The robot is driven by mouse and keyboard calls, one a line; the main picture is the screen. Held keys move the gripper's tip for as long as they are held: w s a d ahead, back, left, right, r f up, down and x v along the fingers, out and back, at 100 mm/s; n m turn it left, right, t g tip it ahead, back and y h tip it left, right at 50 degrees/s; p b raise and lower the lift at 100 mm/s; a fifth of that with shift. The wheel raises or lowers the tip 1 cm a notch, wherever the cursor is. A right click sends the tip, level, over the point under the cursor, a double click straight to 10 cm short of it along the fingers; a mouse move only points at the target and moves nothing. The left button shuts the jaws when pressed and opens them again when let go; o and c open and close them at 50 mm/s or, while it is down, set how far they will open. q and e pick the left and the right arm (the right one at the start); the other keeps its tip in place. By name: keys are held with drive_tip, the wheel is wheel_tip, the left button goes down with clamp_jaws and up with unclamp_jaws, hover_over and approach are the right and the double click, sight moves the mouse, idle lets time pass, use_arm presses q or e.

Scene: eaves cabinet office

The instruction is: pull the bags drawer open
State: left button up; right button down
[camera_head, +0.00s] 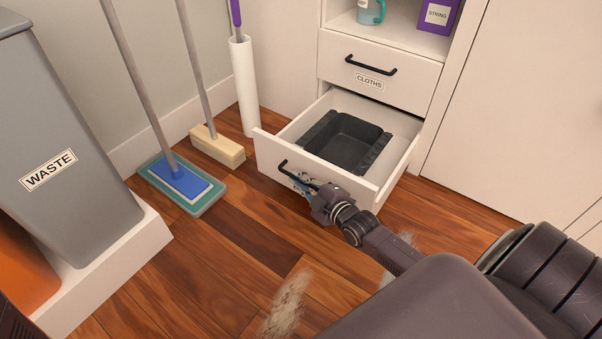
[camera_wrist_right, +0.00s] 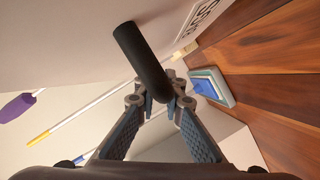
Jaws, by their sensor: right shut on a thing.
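My left gripper is not in view.
The shut CLOTHS drawer (camera_head: 378,70) is above. A grey WASTE bin (camera_head: 70,130), a blue flat mop (camera_head: 182,185), a broom (camera_head: 217,148) and a white tube (camera_head: 244,90) stand at the left. Pale dust (camera_head: 287,302) lies on the open wooden floor.

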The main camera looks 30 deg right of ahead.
drive_tip(key=shift+f, duration=0.15)
drive_tip(key=c, duration=2)
unclamp_jaws()
drive_tip(key=v, duration=1.2)
